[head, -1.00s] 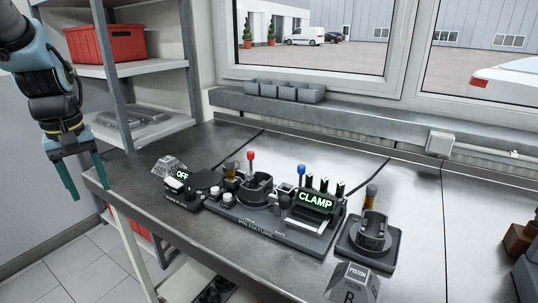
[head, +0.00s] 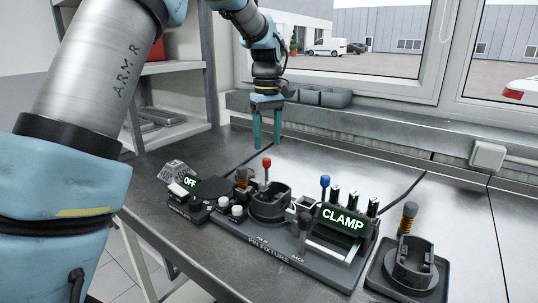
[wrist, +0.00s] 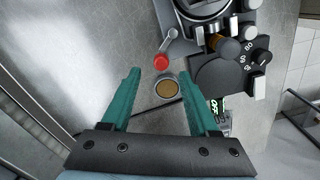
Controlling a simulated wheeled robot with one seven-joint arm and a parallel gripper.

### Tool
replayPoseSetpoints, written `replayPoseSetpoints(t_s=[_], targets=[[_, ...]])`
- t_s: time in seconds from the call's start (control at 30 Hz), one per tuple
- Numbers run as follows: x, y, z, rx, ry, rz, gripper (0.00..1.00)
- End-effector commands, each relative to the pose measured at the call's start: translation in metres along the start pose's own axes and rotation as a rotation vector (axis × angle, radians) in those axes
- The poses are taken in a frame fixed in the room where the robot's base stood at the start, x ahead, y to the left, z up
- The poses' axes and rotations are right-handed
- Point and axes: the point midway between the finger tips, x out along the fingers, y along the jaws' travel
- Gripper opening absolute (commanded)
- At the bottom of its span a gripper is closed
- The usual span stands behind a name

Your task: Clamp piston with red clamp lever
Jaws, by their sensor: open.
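The red clamp lever (head: 266,163) stands upright on the pin fixture (head: 285,252), with a red ball knob on top. Its knob (wrist: 161,62) also shows in the wrist view, just beyond the fingertips and between their lines. My gripper (head: 267,140) is open and empty, pointing down above and behind the lever, apart from it. A dark round holder (head: 269,203) sits on the fixture in front of the lever. I cannot tell the piston clearly inside it. A display (head: 342,218) on the fixture reads CLAMP in green.
A blue-knobbed lever (head: 324,181) stands right of the red one. A box reading OFF (head: 190,183) is at the fixture's left. A separate dark stand (head: 413,262) is at right. Grey bins (head: 325,97) line the sill. A round brown-topped item (wrist: 167,88) lies between the fingers' lines.

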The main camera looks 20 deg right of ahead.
Motion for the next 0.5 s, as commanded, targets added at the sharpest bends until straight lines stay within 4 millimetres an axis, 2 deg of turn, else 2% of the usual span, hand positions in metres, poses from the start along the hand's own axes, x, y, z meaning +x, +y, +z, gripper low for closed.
replayPoseSetpoints(t_s=[0.1,0.23,0.5], targets=[[0.021,-0.001,0.000,0.000,-0.003,-0.004,0.61],[0.040,-0.001,0.000,0.000,-0.002,-0.003,0.61],[0.056,0.000,0.000,0.000,0.000,0.001,0.61]])
